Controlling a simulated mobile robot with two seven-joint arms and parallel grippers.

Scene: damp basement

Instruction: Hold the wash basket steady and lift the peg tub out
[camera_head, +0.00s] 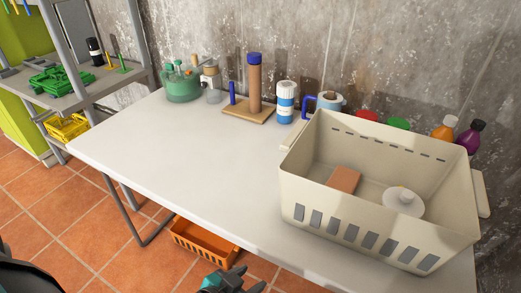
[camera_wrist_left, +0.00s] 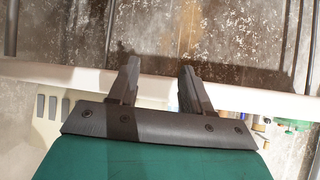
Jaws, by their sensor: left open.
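The wash basket (camera_head: 300,190), a cream crate with slots along its front, stands upright at the right end of the white table. Inside it are a white round item (camera_head: 403,203) with a small yellow bit on top, possibly the peg tub, and a flat brown block (camera_head: 344,180). My left gripper (camera_head: 251,280) is low in front of the table, left of the basket and apart from it. In the left wrist view its two fingers (camera_wrist_left: 158,75) are spread and empty. Part of the slotted basket shows there at the left (camera_wrist_left: 47,108). My right gripper is not visible.
The left half of the table (camera_head: 190,150) is clear. Along its back stand a green pot (camera_head: 182,87), a brown cylinder on a board (camera_head: 254,85), a blue-white bottle (camera_head: 286,105) and several bottles behind the basket. An orange crate (camera_head: 204,243) sits below the table's front edge.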

